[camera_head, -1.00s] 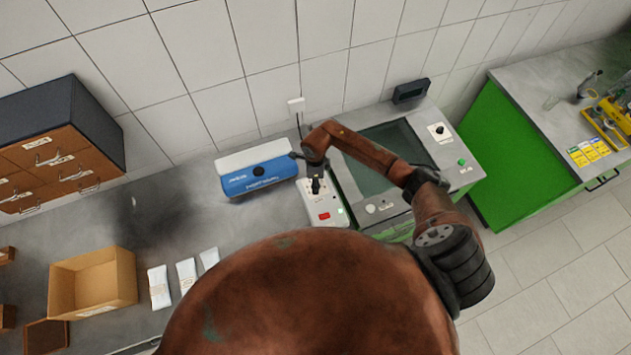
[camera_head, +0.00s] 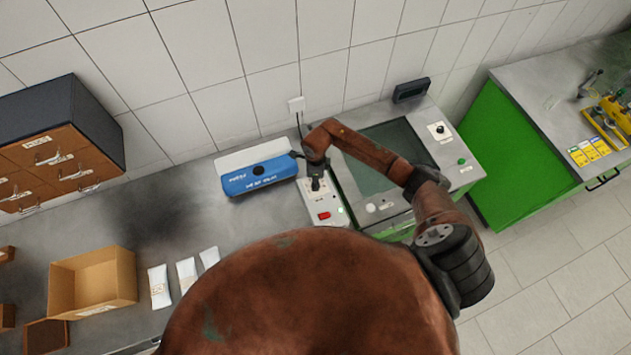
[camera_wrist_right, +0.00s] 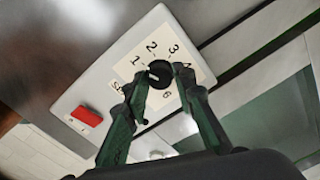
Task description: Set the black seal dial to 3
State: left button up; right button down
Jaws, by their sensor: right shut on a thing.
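The black seal dial (camera_wrist_right: 160,72) sits on a white panel printed with numbers in the right wrist view. I can read 1, 2, 3, 4 and 6 around it. A short white mark on the dial appears to point toward the 1. My right gripper (camera_wrist_right: 164,82) is shut on the dial, one finger on each side. In the head view, my right gripper (camera_head: 317,186) is over the white control box (camera_head: 333,216), and it hides the dial there. My left gripper is not in view.
A red switch (camera_wrist_right: 87,116) is on the same box. A blue-and-white box (camera_head: 258,178) stands left of it. The testbench with a dark glass panel (camera_head: 385,150) is right of it. An open cardboard box (camera_head: 92,283) and white packets (camera_head: 186,273) lie at the left.

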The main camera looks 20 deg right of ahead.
jog(key=m+b, duration=0.1)
jog(key=m, duration=0.2)
jog(key=shift+d+m+b, duration=0.1)
jog(key=shift+m+b, duration=0.3)
jog(key=m+b, duration=0.1)
jog(key=m, duration=0.3)
jog(key=m+b, duration=0.1)
jog(key=m, duration=0.4)
jog(key=shift+m+b, duration=0.3)
jog(key=shift+m, duration=2)
jog(key=c, duration=1.6)
grip_release()
